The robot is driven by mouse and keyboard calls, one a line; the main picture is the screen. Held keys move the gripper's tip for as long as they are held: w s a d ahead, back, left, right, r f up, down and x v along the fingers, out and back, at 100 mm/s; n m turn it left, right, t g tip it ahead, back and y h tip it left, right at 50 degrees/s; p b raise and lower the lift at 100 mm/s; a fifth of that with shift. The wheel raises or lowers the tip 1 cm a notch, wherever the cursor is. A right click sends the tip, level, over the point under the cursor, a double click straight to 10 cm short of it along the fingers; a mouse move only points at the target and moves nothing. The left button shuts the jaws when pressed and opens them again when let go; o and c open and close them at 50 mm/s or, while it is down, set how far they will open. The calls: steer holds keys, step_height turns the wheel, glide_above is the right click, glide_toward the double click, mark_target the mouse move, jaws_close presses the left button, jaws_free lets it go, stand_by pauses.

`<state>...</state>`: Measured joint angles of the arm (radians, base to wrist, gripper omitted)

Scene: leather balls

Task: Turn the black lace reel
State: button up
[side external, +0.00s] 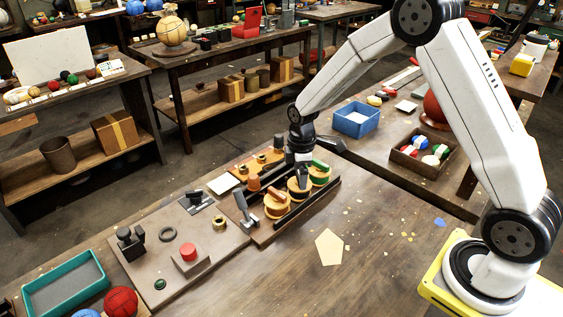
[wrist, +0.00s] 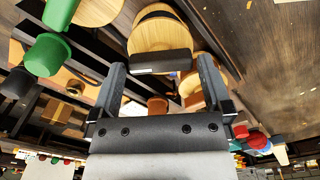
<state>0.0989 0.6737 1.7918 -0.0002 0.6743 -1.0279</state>
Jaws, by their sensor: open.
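The black lace reel (wrist: 158,36) is a round wooden spool with a dark band, at the top middle of the wrist view. A black cylindrical handle (wrist: 160,63) on it lies between the fingertips of my gripper (wrist: 162,70), which is open. I cannot tell whether either finger touches it. In the side view my gripper (side external: 301,178) points down at the middle reel (side external: 299,190) and partly hides it. The green reel (side external: 320,172) stands behind it and an orange-brown reel (side external: 276,206) in front, all in one dark rack.
A small lever (side external: 243,208) stands left of the rack. A board (side external: 215,240) holds a red button (side external: 190,252) and a black ring (side external: 168,234). A blue bin (side external: 356,120) and a ball crate (side external: 420,153) lie behind. The bench front right is mostly clear.

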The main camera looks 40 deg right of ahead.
steer(key=shift+f, duration=0.35)
steer(key=c, duration=1)
steer(key=shift+o, duration=0.2)
steer(key=shift+m, duration=0.4)
steer(key=m, duration=1.1)
steer(key=shift+m, duration=0.3)
